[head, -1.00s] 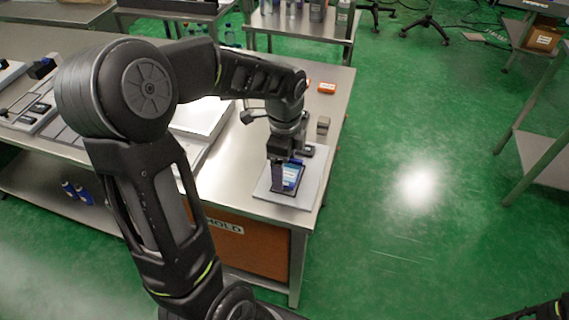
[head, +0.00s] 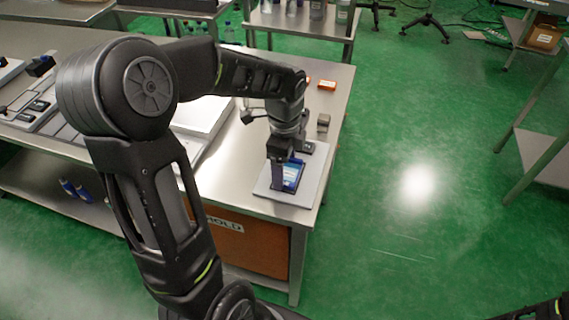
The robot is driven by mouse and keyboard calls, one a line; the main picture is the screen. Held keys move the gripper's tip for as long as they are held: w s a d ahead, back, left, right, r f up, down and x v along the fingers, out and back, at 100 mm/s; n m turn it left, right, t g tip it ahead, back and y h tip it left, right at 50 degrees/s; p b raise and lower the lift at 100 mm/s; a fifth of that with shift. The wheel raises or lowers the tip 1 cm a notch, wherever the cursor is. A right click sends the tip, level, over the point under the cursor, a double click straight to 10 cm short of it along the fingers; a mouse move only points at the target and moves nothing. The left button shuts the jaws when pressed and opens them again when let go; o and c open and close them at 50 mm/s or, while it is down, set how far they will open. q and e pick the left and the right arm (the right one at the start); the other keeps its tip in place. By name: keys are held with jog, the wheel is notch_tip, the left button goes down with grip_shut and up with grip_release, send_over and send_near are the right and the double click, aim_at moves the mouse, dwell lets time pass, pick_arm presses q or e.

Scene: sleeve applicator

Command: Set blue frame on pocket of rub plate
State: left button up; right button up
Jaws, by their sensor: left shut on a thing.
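The blue frame (head: 293,174) is a small dark-rimmed piece with a blue and white face. It is at the tip of my left gripper (head: 283,176), which is shut on it. The light grey rub plate (head: 300,196) lies flat near the front right corner of the steel table, directly below the gripper. The frame is over the middle of the plate. The gripper and frame hide the pocket, and I cannot tell whether the frame touches the plate. My right gripper is not in view; only a dark piece of my right arm shows at the bottom right corner.
A white panel (head: 200,116) lies to the left, partly behind my arm. Green floor (head: 410,230) is open to the right.

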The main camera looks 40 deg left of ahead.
pick_arm(q)
jog(key=shift+f, duration=0.25)
jog(key=o, duration=1.3)
jog(key=shift+r+b, duration=0.35)
jog(key=shift+r, duration=3.6)
